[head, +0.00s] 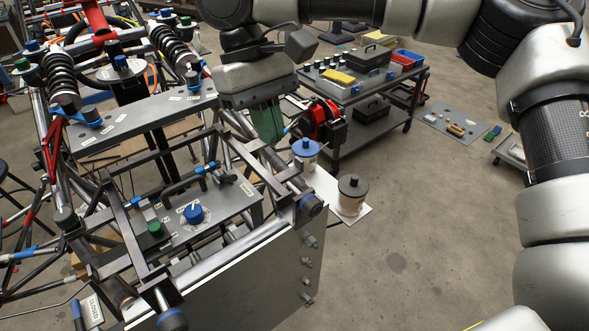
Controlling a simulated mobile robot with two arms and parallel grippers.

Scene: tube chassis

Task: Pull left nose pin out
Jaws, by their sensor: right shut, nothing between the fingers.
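The tube chassis (225,290) fills the left half of the head view, with its nose plate facing the lower right. Its nose has dark round ends with blue rings, one at the lower left (172,320) and one at the right corner (311,204). I cannot tell which fitting is the left nose pin. My right gripper (268,124) is shut and empty, pointing down above the chassis's far right side near a red round part (321,120). Whether its tips touch anything is unclear. My left gripper is out of view.
A panel with a blue knob (193,213) and a green knob (155,228) sits inside the frame. A tool cart (350,98) stands behind. Floor at lower right is clear.

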